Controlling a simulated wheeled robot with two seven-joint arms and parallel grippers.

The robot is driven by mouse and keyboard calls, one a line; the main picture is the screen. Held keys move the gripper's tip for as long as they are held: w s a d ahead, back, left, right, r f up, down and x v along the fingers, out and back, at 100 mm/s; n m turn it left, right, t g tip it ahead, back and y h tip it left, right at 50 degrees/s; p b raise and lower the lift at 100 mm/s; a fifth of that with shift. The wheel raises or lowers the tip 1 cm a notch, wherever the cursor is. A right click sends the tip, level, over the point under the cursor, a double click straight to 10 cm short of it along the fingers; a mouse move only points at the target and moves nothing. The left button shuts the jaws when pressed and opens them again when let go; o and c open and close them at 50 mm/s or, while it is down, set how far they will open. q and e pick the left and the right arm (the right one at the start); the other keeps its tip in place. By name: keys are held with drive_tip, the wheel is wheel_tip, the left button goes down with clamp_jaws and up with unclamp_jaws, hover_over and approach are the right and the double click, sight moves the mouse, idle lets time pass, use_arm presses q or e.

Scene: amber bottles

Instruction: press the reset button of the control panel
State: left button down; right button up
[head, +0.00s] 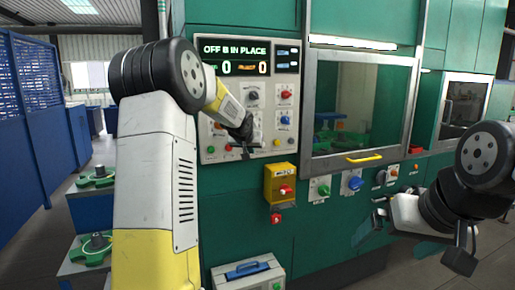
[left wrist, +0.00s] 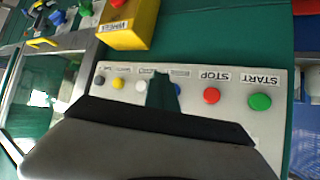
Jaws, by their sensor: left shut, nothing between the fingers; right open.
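The control panel (head: 283,62) is a pale board on the green machine, with a lit display, knobs and a bottom row of buttons. In the left wrist view the panel (left wrist: 225,78) appears upside down. There I see a green START button (left wrist: 260,101), a red STOP button (left wrist: 212,96) and a blue button (left wrist: 177,90) partly hidden by my finger. The small label by the blue button is unreadable. My left gripper (head: 246,150) is shut and empty, in front of the panel's bottom row; whether it touches a button I cannot tell. My right gripper (head: 421,238) is open and empty, at lower right.
A yellow box (head: 281,181) with a red button is mounted below the panel. A windowed door (head: 362,100) with a yellow handle (head: 364,159) is right of it, with knobs below. A grey case (head: 248,273) stands low in front. Blue fencing (head: 48,110) lines the left.

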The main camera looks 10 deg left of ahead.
use_arm(q)
drive_tip(key=shift+s+d, duration=0.4)
drive_tip(key=shift+s, duration=0.2)
drive_tip(key=shift+s+d, duration=0.35)
drive_tip(key=shift+s, duration=0.2)
drive_tip(key=s+d+f+g+h, duration=0.1)
drive_tip(key=s+d+g, duration=0.1)
drive_tip(key=s, duration=1.9)
drive_tip(key=s+d+f+m+g+h, duration=0.1)
drive_tip(key=s+d, duration=0.4)
drive_tip(key=s, duration=1.6)
drive_tip(key=shift+d+g+h, duration=0.15)
drive_tip(key=shift+g+h, duration=0.25)
drive_tip(key=shift+g, duration=0.4)
